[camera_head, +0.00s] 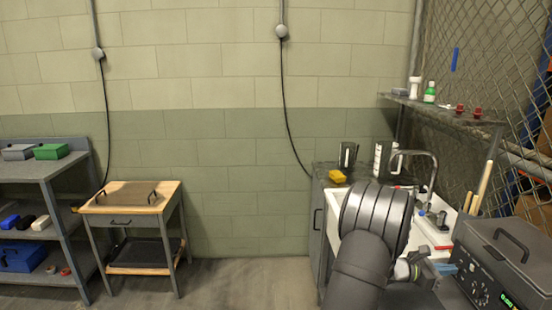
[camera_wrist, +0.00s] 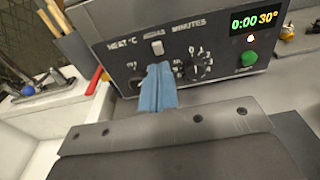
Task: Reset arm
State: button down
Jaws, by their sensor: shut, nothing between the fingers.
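My gripper (camera_wrist: 158,88) shows in the wrist view as two blue fingers pressed together with nothing between them. Its tips are in front of the control panel of a grey machine (camera_wrist: 122,32), just below a small light switch; I cannot tell whether they touch it. In the head view my gripper (camera_head: 447,269) is at the lower right, beside the same machine (camera_head: 507,262). My dark arm covers part of the sink counter there.
The panel has knobs, a green button (camera_wrist: 249,58) and a lit display (camera_wrist: 255,20) reading 0:00 30°. A sink (camera_head: 333,201) with a faucet (camera_head: 432,170) lies left of the machine. A small wooden-topped table (camera_head: 170,188) and shelves (camera_head: 40,170) stand at left. The floor between is clear.

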jog(key=a+r+y, duration=0.1)
jog(key=a+r, duration=0.1)
jog(key=a, duration=0.4)
jog(key=shift+a+r+y, duration=0.2)
jog(key=shift+a+y, duration=0.1)
jog(key=shift+a, duration=0.1)
jog(key=c, duration=1)
grip_release()
jog(key=shift+w, duration=0.1)
jog(key=o, duration=0.4)
jog(key=shift+a+f, duration=0.1)
jog(key=shift+a, duration=0.05)
jog(key=shift+c, duration=0.2)
jog(key=o, duration=0.6)
jog(key=a+f, duration=0.1)
jog(key=a, duration=0.2)
jog(key=a+f, duration=0.3)
jog(key=a, duration=0.2)
jog(key=shift+s+a+f, duration=0.35)
jog(key=shift+f, duration=0.05)
jog(key=shift+o, duration=0.2)
jog(key=s+a+f+h, duration=0.1)
jog(key=s+a+f, duration=0.1)
jog(key=a, duration=0.4)
jog(key=s+a+f+h, duration=0.1)
jog(key=s+a, duration=0.1)
jog(key=a, duration=0.3)
jog(key=d, duration=0.9)
jog(key=shift+s+d, duration=0.2)
jog(key=shift+d, duration=0.05)
